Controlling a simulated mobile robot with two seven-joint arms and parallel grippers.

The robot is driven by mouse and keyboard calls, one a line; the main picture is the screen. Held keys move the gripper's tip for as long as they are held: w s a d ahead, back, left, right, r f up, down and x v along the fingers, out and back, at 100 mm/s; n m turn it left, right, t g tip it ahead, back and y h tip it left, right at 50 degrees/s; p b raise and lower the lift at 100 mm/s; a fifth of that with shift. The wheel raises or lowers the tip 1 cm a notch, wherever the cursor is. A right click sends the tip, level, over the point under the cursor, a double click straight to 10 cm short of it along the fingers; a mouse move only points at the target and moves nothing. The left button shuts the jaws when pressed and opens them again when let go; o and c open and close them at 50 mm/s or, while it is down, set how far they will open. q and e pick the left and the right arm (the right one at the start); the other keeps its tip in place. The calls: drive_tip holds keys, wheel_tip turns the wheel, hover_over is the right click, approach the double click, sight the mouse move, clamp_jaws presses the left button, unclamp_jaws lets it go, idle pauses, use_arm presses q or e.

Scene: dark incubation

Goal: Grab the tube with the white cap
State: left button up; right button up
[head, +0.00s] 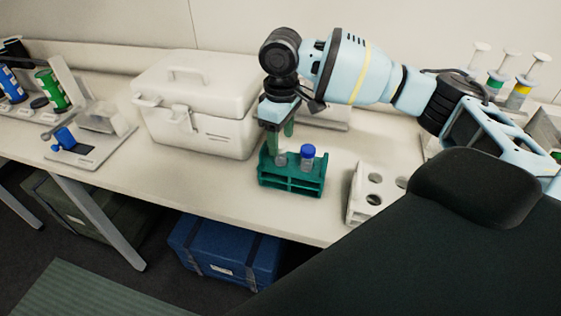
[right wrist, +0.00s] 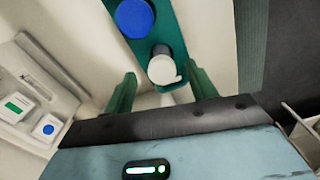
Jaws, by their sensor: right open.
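A tube with a white cap (right wrist: 161,70) stands in a green rack (head: 291,185). In the head view, its clear body (head: 281,159) shows low in the rack, and its top is largely hidden by my right gripper. A tube with a blue cap (head: 307,152) stands beside it in the same rack; the blue cap also shows in the right wrist view (right wrist: 134,17). My right gripper (right wrist: 161,88) points down over the white-capped tube. Its green fingers are open, apart on either side of the white cap, with visible gaps. My left gripper is not in view.
A white lidded box (head: 200,105) stands left of the rack. A white rack with holes (head: 360,205) stands to the right, near the bench's front edge. A small device (head: 85,140) and bottles (head: 50,90) are at far left. The bench front before the box is clear.

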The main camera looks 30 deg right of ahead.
sight(281, 143)
wheel_tip(281, 143, down, 4)
drive_tip(key=shift+s+f, duration=0.1)
drive_tip(key=shift+f, duration=0.05)
drive_tip(key=c, duration=1.1)
drive_tip(key=shift+a+r, duration=0.1)
drive_tip(key=shift+r, duration=4.95)
